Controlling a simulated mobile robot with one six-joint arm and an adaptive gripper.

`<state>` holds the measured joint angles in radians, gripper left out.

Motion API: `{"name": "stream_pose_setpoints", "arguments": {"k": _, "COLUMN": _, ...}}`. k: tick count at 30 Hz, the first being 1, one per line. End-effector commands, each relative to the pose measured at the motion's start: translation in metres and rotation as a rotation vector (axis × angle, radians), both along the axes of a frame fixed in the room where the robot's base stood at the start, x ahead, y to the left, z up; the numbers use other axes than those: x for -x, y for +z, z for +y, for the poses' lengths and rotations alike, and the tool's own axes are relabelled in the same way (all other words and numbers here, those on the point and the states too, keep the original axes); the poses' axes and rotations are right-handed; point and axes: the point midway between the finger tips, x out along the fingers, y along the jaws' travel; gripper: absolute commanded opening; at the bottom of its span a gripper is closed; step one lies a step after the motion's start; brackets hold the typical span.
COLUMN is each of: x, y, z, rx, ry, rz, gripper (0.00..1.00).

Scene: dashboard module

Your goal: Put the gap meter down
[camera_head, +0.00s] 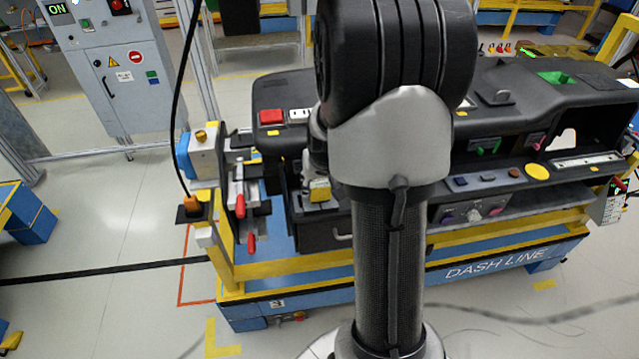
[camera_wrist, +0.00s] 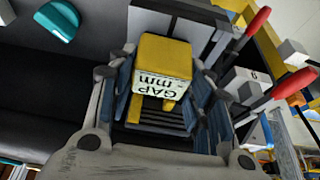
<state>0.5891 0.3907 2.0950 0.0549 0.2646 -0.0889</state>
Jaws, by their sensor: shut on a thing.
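The gap meter (camera_wrist: 164,62) is a yellow block with a white label reading "GAP mm", upside down in the wrist view. My gripper (camera_wrist: 160,95) has its fingers on both sides of the meter and is shut on it. In the head view the yellow meter (camera_head: 320,190) shows just left of my arm, at the left end of the dashboard module. A dark grey surface lies behind the meter in the wrist view. I cannot tell whether the meter touches it. My arm hides most of the gripper in the head view.
The black dashboard module (camera_head: 520,100) lies on a yellow and blue cart (camera_head: 290,300). Red-handled clamps (camera_head: 241,205) stand close to the left of the gripper, and also show in the wrist view (camera_wrist: 295,83). A grey control cabinet (camera_head: 115,70) stands at the back left.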

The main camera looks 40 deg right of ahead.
Motion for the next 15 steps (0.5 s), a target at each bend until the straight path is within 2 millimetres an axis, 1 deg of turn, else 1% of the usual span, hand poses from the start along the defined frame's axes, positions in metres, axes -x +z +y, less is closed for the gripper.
{"name": "stream_pose_setpoints", "arguments": {"k": 3, "x": -0.0004, "y": 0.0012, "z": -0.0003, "rx": 0.001, "ry": 0.000, "rz": -0.002, "gripper": 0.18}}
{"name": "stream_pose_setpoints", "arguments": {"k": 7, "x": -0.0004, "y": -0.0033, "z": -0.0003, "rx": 0.001, "ry": 0.000, "rz": -0.001, "gripper": 0.18}}
{"name": "stream_pose_setpoints", "arguments": {"k": 8, "x": -0.0002, "y": -0.0029, "z": -0.0001, "rx": 0.000, "ry": 0.000, "rz": 0.000, "gripper": 0.48}}
{"name": "stream_pose_setpoints", "arguments": {"k": 15, "x": -0.0001, "y": -0.0020, "z": -0.0001, "rx": 0.000, "ry": 0.000, "rz": 0.000, "gripper": 0.64}}
